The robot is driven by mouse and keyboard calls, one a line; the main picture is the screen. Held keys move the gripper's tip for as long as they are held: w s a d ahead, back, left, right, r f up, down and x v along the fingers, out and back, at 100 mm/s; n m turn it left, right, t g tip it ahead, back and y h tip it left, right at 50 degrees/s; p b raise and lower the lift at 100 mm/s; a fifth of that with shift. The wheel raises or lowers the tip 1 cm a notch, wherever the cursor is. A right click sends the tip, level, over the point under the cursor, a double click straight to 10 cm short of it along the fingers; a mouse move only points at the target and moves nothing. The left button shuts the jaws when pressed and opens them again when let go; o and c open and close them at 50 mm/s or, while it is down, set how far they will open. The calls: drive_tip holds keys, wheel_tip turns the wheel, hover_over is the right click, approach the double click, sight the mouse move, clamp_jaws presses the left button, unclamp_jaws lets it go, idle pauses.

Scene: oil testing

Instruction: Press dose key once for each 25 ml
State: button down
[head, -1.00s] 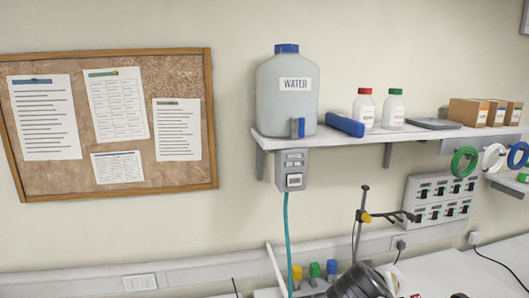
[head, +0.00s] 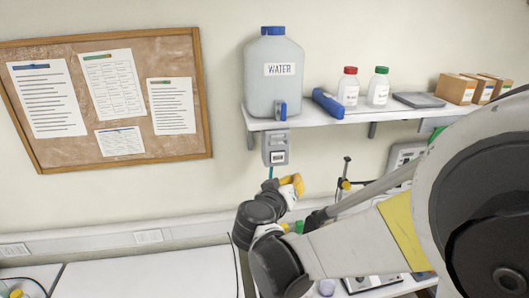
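The grey dosing box (head: 276,148) hangs under the shelf, below the large water container (head: 273,75) labelled WATER. A pale panel shows on the box's front; I cannot make out which part is the dose key. The teal hose below the box is mostly hidden behind my arm. My gripper (head: 290,186), dark with yellow parts, is just below and slightly right of the box, appearing apart from it in the picture. Its fingers are too small and turned to tell whether they are open or shut.
My arm covers the lower right. The shelf (head: 340,115) holds a blue block (head: 337,103), red-capped (head: 349,87) and green-capped (head: 379,87) bottles, a flat grey device (head: 419,100) and boxes. A stand (head: 345,172) is right of my gripper. The left white bench (head: 140,278) is largely clear.

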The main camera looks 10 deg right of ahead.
drive_tip(key=shift+w, duration=0.1)
approach(286, 157)
drive_tip(key=w+d+f, duration=0.2)
drive_tip(key=d, duration=0.2)
drive_tip(key=shift+w+a+r, duration=0.1)
drive_tip(key=shift+w, duration=0.65)
idle(0.9)
drive_tip(key=shift+w+b, duration=0.3)
drive_tip(key=shift+w, duration=0.15)
drive_tip(key=shift+w, duration=0.45)
idle(0.6)
drive_tip(key=shift+s+b, duration=0.4)
drive_tip(key=shift+s, duration=0.55)
